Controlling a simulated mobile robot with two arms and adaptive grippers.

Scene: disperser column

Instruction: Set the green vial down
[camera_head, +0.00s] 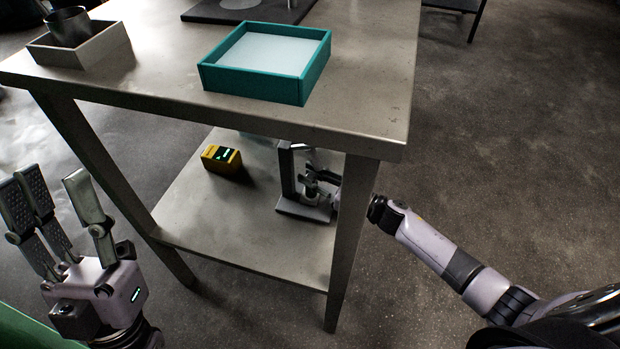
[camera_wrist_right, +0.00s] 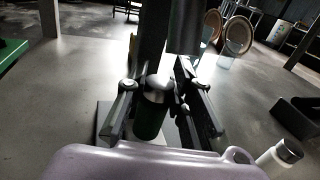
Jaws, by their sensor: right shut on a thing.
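The green vial (camera_wrist_right: 150,120) is upright between the fingers of my right gripper (camera_wrist_right: 167,105) in the right wrist view. It has a dark green body and a silver-grey cap. My right gripper also shows in the head view (camera_head: 322,188), on the lower shelf at the disperser stand (camera_head: 303,209). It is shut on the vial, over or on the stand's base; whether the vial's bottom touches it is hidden. A metal cylinder (camera_wrist_right: 187,25) hangs above and just beyond the vial. My left gripper (camera_head: 72,225) is open and empty, left of the table.
The table top (camera_head: 160,75) overhangs the lower shelf (camera_head: 220,225), with a table leg (camera_head: 350,235) close to my right arm. A yellow device (camera_head: 221,159) stands left of the stand. A teal tray (camera_head: 305,90) is above. A white bottle (camera_wrist_right: 278,160) and dark bin (camera_wrist_right: 297,117) are at right.

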